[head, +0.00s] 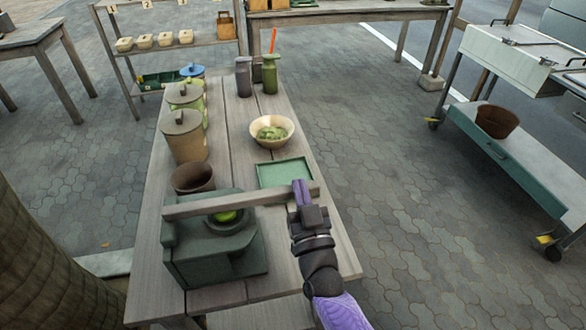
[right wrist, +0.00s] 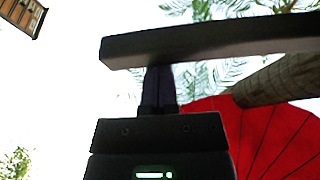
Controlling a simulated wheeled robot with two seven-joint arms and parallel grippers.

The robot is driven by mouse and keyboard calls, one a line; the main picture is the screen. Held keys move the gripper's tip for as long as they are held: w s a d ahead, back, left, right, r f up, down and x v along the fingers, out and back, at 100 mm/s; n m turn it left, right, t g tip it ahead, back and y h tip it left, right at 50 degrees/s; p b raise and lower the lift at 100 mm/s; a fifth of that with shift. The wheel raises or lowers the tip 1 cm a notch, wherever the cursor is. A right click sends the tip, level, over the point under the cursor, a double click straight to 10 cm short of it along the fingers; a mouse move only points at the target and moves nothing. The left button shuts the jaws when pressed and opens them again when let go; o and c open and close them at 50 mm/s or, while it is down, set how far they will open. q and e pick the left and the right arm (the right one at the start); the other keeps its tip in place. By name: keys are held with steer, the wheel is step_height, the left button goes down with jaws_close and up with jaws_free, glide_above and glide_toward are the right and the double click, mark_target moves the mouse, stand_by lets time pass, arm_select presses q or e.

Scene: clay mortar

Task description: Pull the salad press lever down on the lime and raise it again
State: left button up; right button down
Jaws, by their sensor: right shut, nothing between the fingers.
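The salad press (head: 212,255) is a dark green block at the near end of the wooden table. Its grey wooden lever (head: 240,201) reaches to the right over the cup, roughly level. The lime (head: 226,216) shows as a bright green patch in the cup under the lever. My right gripper (head: 301,190) is shut and empty at the lever's right end. In the right wrist view the shut fingers (right wrist: 158,85) point up at the underside of the lever (right wrist: 210,42); I cannot tell whether they touch. My left gripper is not in view.
A green tray (head: 286,172) lies just beyond the lever, with a salad bowl (head: 272,132) behind it. A brown pot (head: 193,178) and lidded canisters (head: 184,137) line the left edge. Bottles (head: 269,75) stand at the far end.

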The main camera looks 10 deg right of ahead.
steer(key=s+p, duration=0.3)
steer(key=s, duration=0.7)
steer(key=s+f+n+g+y, duration=0.1)
steer(key=s+f+g, duration=0.35)
steer(key=f, duration=0.55)
steer(key=s+f+n+g+y, duration=0.1)
steer(key=s+f+g, duration=0.3)
steer(key=f, duration=0.7)
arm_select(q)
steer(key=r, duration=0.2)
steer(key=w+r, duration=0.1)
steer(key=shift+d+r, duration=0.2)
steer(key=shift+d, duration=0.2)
arm_select(e)
steer(key=s+d+f+g+h, duration=0.1)
steer(key=s+f+g, duration=0.3)
steer(key=s, duration=0.4)
steer(key=s+d+f+g, duration=0.4)
steer(key=s+f, duration=0.1)
steer(key=s, duration=0.3)
steer(key=s+d+f+g+h, duration=0.1)
steer(key=s+d+f+g, duration=0.2)
steer(key=s, duration=0.5)
steer(key=shift+s+f+n+g+h, duration=0.3)
steer(key=shift+f+g, duration=0.4)
steer(key=shift+g, duration=0.25)
